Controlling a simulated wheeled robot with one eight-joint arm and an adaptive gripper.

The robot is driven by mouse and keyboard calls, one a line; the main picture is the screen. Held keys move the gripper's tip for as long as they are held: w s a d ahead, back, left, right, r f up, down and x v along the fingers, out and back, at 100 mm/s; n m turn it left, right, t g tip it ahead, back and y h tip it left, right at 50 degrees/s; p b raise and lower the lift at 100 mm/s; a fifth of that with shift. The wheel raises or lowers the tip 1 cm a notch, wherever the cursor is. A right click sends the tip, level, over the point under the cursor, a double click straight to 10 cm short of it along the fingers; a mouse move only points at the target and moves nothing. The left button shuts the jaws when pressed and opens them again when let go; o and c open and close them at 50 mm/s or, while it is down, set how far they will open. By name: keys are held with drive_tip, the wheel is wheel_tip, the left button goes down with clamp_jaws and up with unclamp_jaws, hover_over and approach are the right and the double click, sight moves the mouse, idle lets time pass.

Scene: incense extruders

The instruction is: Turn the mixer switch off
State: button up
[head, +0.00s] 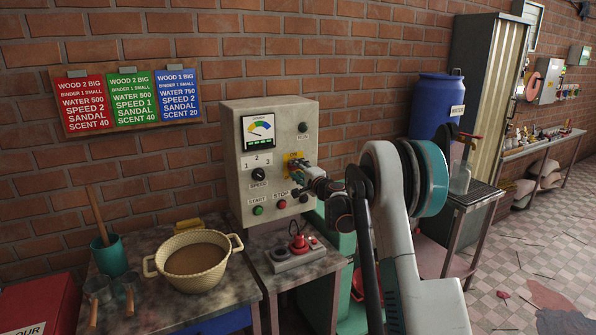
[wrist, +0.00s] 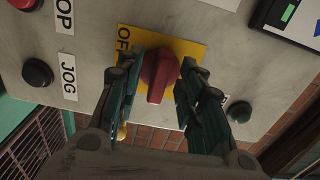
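The mixer switch is a red rotary knob (wrist: 158,78) on a yellow plate (wrist: 190,48), seen in the wrist view. The word OFF is printed on the plate, left of the knob. The knob's handle points down the picture, slightly left. My gripper (wrist: 158,85) has one finger on each side of the knob, with small gaps showing beside the handle; contact higher up is hard to tell. In the head view my gripper (head: 308,178) is at the grey control box (head: 236,142), in front of its yellow plate (head: 293,159), and hides the knob.
The box carries a dark jog button (wrist: 38,73), a green start button (head: 258,210), a red stop button (head: 281,204) and a speed dial (head: 258,175). Below stand a basket-like bowl (head: 160,259) and a small red-switched unit (head: 296,256). A blue barrel (head: 432,103) stands at right.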

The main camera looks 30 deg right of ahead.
drive_tip(key=s, duration=1.2)
drive_tip(key=shift+d, duration=0.2)
